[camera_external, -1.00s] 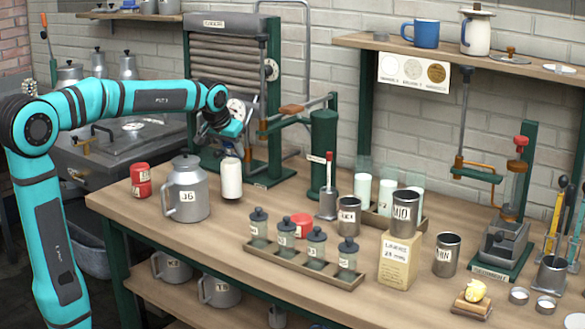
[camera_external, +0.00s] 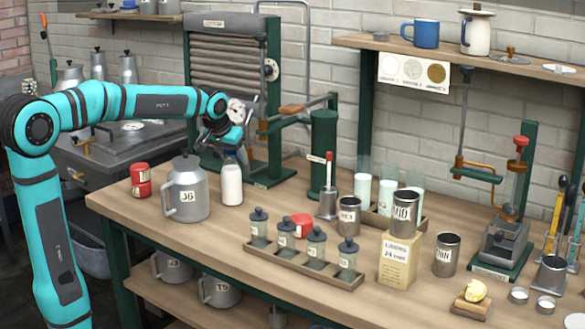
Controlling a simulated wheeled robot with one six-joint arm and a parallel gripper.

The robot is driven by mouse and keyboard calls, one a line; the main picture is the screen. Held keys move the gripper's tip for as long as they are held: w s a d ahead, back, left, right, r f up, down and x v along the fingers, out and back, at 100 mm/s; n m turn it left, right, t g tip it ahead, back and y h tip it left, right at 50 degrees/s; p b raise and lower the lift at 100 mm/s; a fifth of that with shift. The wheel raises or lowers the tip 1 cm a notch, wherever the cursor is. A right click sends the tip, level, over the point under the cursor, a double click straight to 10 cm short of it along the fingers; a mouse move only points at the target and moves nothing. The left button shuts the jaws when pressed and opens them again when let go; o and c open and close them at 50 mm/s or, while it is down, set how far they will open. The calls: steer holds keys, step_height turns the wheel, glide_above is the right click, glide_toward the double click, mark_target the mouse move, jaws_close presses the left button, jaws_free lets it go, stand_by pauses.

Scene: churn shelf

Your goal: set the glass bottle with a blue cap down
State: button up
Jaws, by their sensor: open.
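The glass bottle (camera_external: 232,185), white with its contents, stands upright on the wooden bench just right of the grey can. Its top is close under my gripper, and the cap's colour is hard to make out. My gripper (camera_external: 229,147) is open above the bottle's top. The fingertips are small here, so I cannot tell whether they still surround the cap or are clear of it.
A wooden rack (camera_external: 302,268) of small jars lies in front right. A green press post (camera_external: 323,155) stands right. Bare bench lies in front of the bottle.

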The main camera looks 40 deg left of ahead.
steer(key=v, duration=1.2)
steer(key=shift+r, duration=0.1)
steer(key=s+r+t, duration=0.2)
steer(key=s+t, duration=0.3)
steer(key=s, duration=0.7)
steer(key=s+r+m+t, duration=0.1)
steer(key=s+t, duration=0.5)
steer(key=s, duration=0.7)
steer(key=shift+r+t+h, duration=0.3)
steer(key=shift+r, duration=0.4)
steer(key=shift+s, duration=0.1)
